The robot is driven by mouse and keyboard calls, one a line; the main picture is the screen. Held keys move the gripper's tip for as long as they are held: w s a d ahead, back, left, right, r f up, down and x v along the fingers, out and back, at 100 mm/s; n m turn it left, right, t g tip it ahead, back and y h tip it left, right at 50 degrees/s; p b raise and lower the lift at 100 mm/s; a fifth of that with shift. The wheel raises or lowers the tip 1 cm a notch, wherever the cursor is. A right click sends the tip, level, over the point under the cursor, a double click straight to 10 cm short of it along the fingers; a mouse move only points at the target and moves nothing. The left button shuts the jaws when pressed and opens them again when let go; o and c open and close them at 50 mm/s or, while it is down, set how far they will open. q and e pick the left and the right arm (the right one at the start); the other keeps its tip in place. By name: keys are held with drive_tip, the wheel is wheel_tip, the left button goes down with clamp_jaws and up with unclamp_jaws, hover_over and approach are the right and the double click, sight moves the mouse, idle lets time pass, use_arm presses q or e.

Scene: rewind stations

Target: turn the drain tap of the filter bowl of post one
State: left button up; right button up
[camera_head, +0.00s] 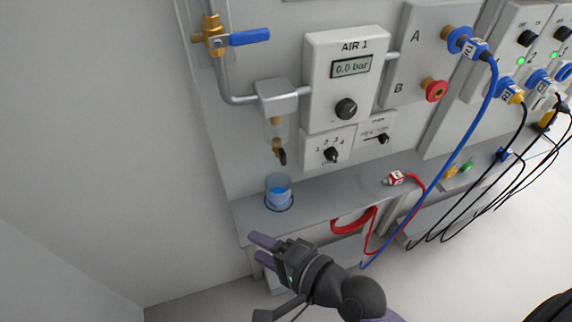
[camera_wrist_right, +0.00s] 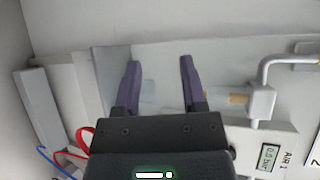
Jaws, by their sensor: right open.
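The filter bowl (camera_head: 275,128) hangs under a grey filter head (camera_head: 277,96) on the post marked AIR 1. A brass drain tap (camera_head: 278,148) with a small dark handle (camera_head: 283,157) is at its lower end. My right gripper (camera_head: 264,241) is open and empty, low in front of the shelf edge, below and apart from the tap. In the right wrist view its two purple fingers (camera_wrist_right: 158,75) stand apart with nothing between them. The filter head (camera_wrist_right: 262,102) shows right of the fingers there, with the bowl partly seen beside them. My left gripper is not in view.
A clear cup (camera_head: 279,193) with blue liquid stands on the shelf (camera_head: 330,189) below the tap. A blue-handled valve (camera_head: 249,38) is above. A red hose plug (camera_head: 395,178) lies on the shelf; blue, red and black hoses hang at the right. The gauge reads 0.0 bar.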

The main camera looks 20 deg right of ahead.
drive_tip(key=w+d+r+m+t+h, duration=0.25)
drive_tip(key=w+m+t, duration=0.2)
drive_tip(key=m, duration=0.65)
drive_tip(key=m+t+h, duration=0.2)
drive_tip(key=m+h, duration=0.4)
drive_tip(key=m, duration=0.5)
approach(284, 160)
drive_tip(key=w, duration=0.8)
drive_tip(key=shift+w, duration=0.1)
drive_tip(key=shift+w+a, duration=0.1)
drive_tip(key=shift+w, duration=0.4)
clamp_jaws()
